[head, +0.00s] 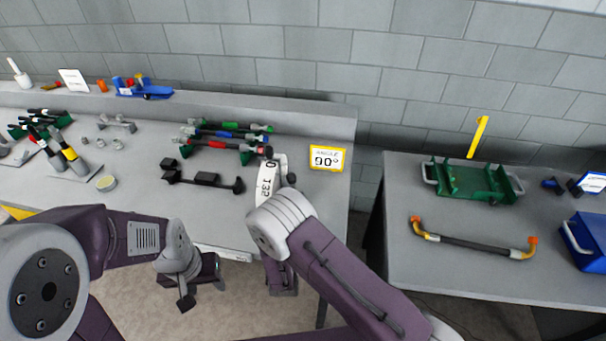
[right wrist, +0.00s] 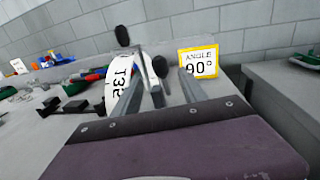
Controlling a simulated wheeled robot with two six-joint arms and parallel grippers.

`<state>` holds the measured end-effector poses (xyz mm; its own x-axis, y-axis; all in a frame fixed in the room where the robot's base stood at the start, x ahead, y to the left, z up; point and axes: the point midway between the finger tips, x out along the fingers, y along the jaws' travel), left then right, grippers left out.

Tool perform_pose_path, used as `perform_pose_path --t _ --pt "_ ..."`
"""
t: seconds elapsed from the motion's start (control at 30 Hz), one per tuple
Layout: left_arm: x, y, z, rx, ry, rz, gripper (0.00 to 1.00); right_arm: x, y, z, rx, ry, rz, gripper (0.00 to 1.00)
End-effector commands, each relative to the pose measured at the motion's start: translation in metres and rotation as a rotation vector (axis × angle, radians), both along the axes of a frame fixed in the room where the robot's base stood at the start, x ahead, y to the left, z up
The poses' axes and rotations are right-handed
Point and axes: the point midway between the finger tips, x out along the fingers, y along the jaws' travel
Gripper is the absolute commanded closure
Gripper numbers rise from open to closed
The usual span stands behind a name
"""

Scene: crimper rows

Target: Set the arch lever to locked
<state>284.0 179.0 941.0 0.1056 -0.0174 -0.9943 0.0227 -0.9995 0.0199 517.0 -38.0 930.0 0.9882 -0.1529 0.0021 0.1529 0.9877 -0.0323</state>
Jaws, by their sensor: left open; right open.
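A white curved scale with printed numbers (head: 265,186), apparently part of the arch device, stands near the right end of the left bench. It also shows in the right wrist view (right wrist: 121,83). One black knob (right wrist: 122,36) tops a thin rod, and a second black knob (right wrist: 160,66) sits lower, between my right gripper's fingers in the picture. I cannot tell whether they touch. My right gripper (right wrist: 164,58) is open; in the head view my forearm hides it. My left gripper (head: 200,290) is open and empty below the bench front. The locked mark is not readable.
A yellow-framed sign reading ANGLE 90° (head: 328,158) stands right of the scale. Black bars (head: 205,179) and coloured-grip tools (head: 228,134) lie to its left. The right bench, across a gap, holds a green tray (head: 470,183), a bent pipe (head: 475,242) and a blue box (head: 588,240).

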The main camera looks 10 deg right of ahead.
Motion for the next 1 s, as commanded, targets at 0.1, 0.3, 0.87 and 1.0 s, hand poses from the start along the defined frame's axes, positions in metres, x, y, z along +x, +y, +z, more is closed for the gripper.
perform_pose_path --t 0.1,0.3,0.87,1.0 --pt "0.0 0.0 0.001 0.0 0.0 0.0 0.5 0.003 -0.001 0.001 0.002 -0.001 -0.002 0.5" --pt "0.0 0.0 0.006 0.0 0.0 0.0 0.5 0.038 -0.008 0.003 0.006 -0.003 -0.008 0.5" --pt "0.0 0.0 0.011 0.0 0.0 0.0 0.5 0.091 -0.016 0.002 0.002 0.0 -0.004 0.5" --pt "0.0 0.0 0.011 0.0 0.0 0.0 0.5 0.09 -0.016 0.002 0.002 0.0 -0.005 0.75"
